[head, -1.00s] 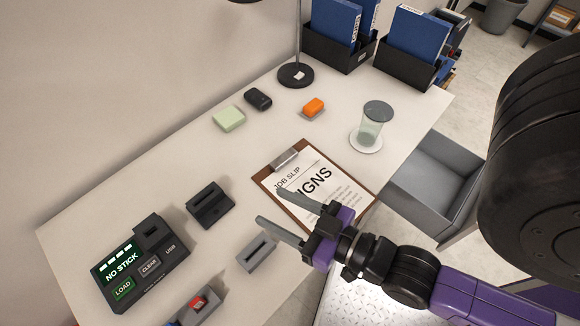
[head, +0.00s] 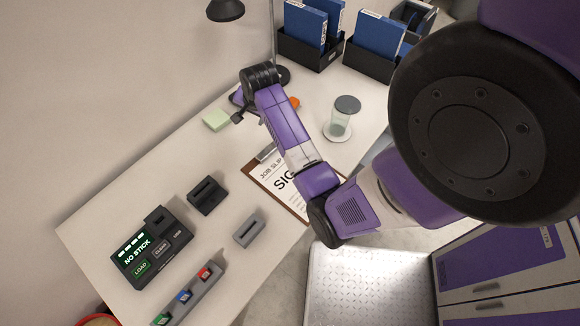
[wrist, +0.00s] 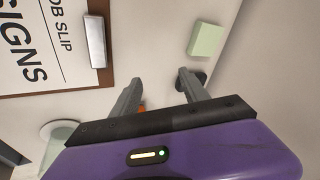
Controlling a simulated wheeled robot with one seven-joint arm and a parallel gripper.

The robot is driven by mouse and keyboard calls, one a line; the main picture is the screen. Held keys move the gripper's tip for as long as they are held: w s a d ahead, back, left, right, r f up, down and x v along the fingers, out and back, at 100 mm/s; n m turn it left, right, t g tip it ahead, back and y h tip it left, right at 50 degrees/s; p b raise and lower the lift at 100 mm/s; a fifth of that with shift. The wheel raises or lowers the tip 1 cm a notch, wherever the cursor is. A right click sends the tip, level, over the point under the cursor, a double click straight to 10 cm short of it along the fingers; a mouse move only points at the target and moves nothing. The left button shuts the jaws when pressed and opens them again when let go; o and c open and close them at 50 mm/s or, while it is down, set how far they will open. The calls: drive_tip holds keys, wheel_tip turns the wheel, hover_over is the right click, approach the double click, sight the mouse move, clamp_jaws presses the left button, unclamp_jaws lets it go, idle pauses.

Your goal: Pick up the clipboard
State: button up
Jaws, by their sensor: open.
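The brown clipboard with a white "JOB SLIP SIGNS" paper (head: 268,178) lies flat on the desk. My arm crosses over it in the head view and hides its right part. In the wrist view the clipboard (wrist: 48,84) fills the upper left, with its metal clip (wrist: 95,40) on its right edge. My gripper (wrist: 157,84) is open and empty, its two grey fingers apart. It is beyond the clip end, beside the clipboard and not touching it. In the head view my gripper (head: 238,107) is near the green block, partly hidden by my wrist.
A pale green block (head: 216,120), an orange object (head: 294,103) and a lidded glass (head: 341,120) are near my arm. The marker console (head: 152,247), a black holder (head: 207,195) and grey holders are at the front left.

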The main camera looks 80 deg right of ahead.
sight(267, 151)
drive_tip(key=s+a+m+g+y, duration=0.1)
drive_tip(key=s+a+f+m+g+y, duration=0.1)
drive_tip(key=s+a, duration=0.1)
drive_tip(key=s+a+m+y, duration=0.1)
drive_tip(key=s+m, duration=0.1)
drive_tip(key=shift+a+f+g+y, duration=0.3)
drive_tip(key=shift+g+y, duration=0.1)
drive_tip(key=shift+s+a+f, duration=0.2)
drive_tip(key=shift+a, duration=0.05)
drive_tip(key=shift+w+a+f+p, duration=0.1)
drive_tip(key=shift+f+p, duration=0.2)
drive_tip(key=shift+f, duration=1.55)
drive_tip(key=shift+a+f+p, duration=0.1)
drive_tip(key=shift+f+p, duration=0.2)
drive_tip(key=shift+f, duration=1.55)
drive_tip(key=shift+c, duration=0.2)
clamp_jaws()
